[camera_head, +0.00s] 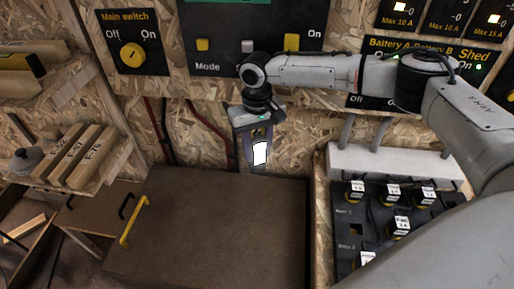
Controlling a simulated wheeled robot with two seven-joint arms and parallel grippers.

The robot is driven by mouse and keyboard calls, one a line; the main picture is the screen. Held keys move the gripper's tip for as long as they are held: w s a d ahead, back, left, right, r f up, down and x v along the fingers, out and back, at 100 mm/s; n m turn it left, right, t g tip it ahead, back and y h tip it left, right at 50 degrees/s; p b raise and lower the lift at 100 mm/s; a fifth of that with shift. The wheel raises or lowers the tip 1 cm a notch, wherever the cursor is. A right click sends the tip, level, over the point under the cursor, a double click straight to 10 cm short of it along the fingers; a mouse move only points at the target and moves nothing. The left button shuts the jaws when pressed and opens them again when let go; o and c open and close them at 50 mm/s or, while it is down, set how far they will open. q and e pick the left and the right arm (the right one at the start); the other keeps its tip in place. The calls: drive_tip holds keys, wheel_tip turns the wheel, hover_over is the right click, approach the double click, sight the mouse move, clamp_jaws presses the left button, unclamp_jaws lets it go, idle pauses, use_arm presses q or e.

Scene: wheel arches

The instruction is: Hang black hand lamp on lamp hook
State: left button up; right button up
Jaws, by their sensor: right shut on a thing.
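My right gripper (256,140) points down in front of the wooden wall, above the back edge of the brown cabinet top. It is shut on a small dark thing with a bright white face (261,153), which looks like the black hand lamp. The fingers and the gripper body hide much of it, so its full shape is unclear. It appears held off the cabinet top. I cannot make out a lamp hook. My left gripper is not in view.
The brown cabinet top (210,225) is clear. A yellow handle (134,222) is at its left. A rack (343,230) with several labelled black-and-yellow pieces stands right. Switch panels (136,43) line the wall. Labelled wooden blocks (82,158) sit on a left shelf.

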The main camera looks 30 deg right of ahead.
idle(0.4)
drive_tip(key=o, duration=1.3)
